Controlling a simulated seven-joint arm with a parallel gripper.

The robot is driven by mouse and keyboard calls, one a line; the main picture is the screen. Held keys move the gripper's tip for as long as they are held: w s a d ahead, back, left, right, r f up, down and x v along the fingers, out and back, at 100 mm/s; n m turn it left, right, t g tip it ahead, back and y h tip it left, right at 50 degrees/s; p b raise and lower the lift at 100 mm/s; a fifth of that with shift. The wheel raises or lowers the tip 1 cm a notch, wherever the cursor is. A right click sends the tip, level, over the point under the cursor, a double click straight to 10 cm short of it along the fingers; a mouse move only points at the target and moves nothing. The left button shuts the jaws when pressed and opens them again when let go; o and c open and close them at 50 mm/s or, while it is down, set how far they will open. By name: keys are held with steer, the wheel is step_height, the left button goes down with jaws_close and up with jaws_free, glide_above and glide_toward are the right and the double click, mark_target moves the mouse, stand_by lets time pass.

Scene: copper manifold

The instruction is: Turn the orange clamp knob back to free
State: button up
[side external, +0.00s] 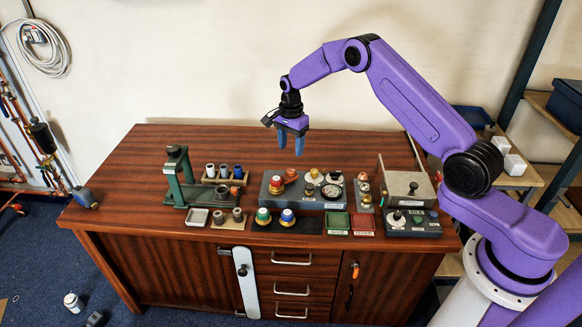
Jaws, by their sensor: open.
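My gripper (291,143) hangs above the back of the wooden bench, its two blue fingers pointing down and apart, with nothing seen between them. A small panel to the right also has a reddish knob (364,188). Which one is the clamp knob, and how it is turned, I cannot tell at this size.
A green stand (176,175) and a rack of cylinders (224,175) are at the left. Green and blue-topped pieces (287,217) sit on a dark mat in front. A sloped box (406,187) and switch panel (412,223) are at right. The bench's back left is clear.

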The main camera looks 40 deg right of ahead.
mark_target(291, 170)
step_height(291, 170, down, 9)
steer(key=shift+r, duration=0.1)
stand_by(0.3)
steer(key=c, duration=1.1)
